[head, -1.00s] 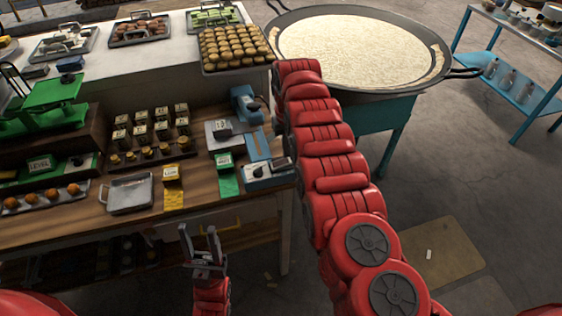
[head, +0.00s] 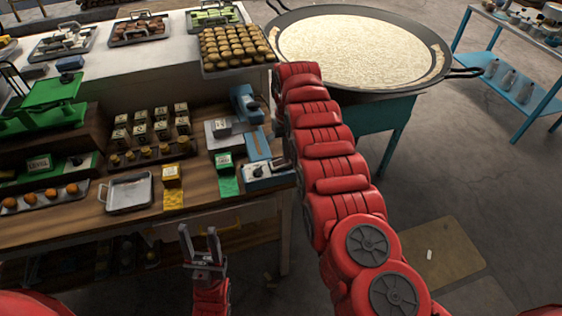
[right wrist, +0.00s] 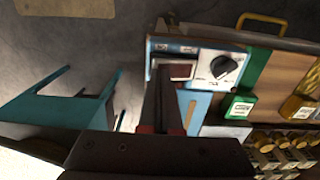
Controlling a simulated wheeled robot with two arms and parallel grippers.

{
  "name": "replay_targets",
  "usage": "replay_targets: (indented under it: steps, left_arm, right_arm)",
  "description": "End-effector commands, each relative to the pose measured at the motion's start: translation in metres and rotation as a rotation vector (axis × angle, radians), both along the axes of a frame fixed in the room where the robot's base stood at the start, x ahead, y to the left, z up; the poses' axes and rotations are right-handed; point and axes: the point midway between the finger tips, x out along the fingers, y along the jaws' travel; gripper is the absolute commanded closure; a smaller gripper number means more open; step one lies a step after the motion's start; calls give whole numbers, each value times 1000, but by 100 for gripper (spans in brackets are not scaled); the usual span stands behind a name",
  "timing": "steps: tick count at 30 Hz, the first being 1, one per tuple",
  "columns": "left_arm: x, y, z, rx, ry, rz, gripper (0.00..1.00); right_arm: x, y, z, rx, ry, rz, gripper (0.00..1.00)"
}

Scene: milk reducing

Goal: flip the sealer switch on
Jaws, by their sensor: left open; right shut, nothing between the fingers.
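The sealer (head: 262,180) is a blue device at the right end of the wooden counter, with a pale control panel. In the right wrist view its panel (right wrist: 205,66) carries a black round knob (right wrist: 223,69) and a dark red switch (right wrist: 180,71) in a pale frame. My right gripper (right wrist: 167,72) is shut and empty, its tips at the switch's edge; I cannot tell if they touch it. The switch's position is unclear. In the head view the right arm hides most of that gripper. My left gripper (head: 199,232) is open and empty in front of the counter.
A green block (head: 224,162) and a yellow block (head: 171,176) stand left of the sealer, beside a metal tray (head: 130,192). A large pan (head: 452,62) on a teal stand is behind my right arm. Open floor lies to the right.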

Motion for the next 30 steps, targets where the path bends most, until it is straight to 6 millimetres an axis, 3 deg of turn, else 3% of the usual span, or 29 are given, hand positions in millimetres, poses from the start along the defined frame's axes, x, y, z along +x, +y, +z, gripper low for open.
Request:
replay_targets:
  steps: [25, 30]
  left_arm:
    - [0, 0, -7, 0, 0, 0, 50]
    - [0, 0, -4, 0, 0, 0, 50]
  right_arm:
    - [0, 0, -13, 0, 1, 0, 100]
    - [0, 0, -9, 0, 0, 0, 100]
